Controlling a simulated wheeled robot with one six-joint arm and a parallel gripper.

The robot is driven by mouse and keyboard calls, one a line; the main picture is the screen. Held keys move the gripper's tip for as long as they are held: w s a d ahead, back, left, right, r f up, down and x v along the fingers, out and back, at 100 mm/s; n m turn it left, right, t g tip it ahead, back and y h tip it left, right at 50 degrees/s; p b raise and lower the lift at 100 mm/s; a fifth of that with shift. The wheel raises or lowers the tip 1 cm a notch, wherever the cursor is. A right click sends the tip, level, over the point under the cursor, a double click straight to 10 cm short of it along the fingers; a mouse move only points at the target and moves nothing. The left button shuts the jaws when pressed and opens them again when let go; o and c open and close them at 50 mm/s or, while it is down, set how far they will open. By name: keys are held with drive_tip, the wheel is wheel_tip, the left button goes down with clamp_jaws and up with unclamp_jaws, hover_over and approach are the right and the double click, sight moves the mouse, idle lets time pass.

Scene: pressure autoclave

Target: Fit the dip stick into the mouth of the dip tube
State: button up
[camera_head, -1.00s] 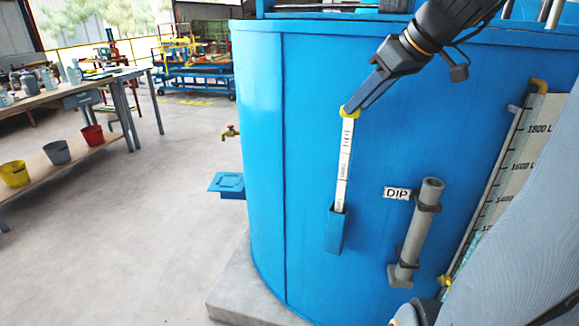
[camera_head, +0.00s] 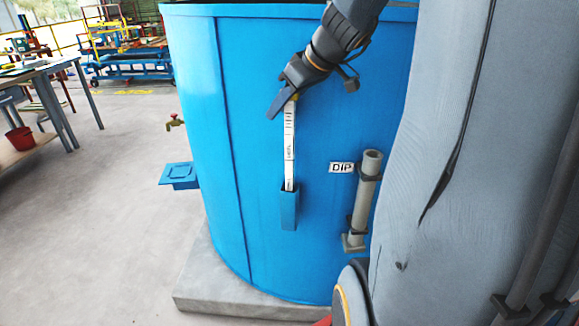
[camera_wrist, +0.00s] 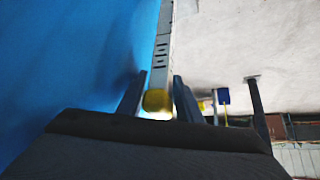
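The dip stick (camera_head: 290,150) is a white marked strip with a yellow top, its lower end in a blue holder (camera_head: 289,210) on the tank. My gripper (camera_head: 281,104) is at its top, fingers pointing down and left. In the wrist view the yellow top (camera_wrist: 157,101) sits between my two fingers (camera_wrist: 160,85), close to the right one, with a gap on the left. The fingers look open around it. The dip tube (camera_head: 364,200) is a grey upright pipe to the right of the stick, its mouth (camera_head: 373,155) at the top, beside the DIP sign (camera_head: 342,168).
The blue tank (camera_head: 260,130) stands on a concrete plinth (camera_head: 240,300). A workbench (camera_head: 30,90) with a red bucket (camera_head: 21,138) is far left; the floor between is clear.

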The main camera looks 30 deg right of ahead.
drive_tip(key=shift+c, duration=0.4)
clamp_jaws()
drive_tip(key=shift+r, duration=0.15)
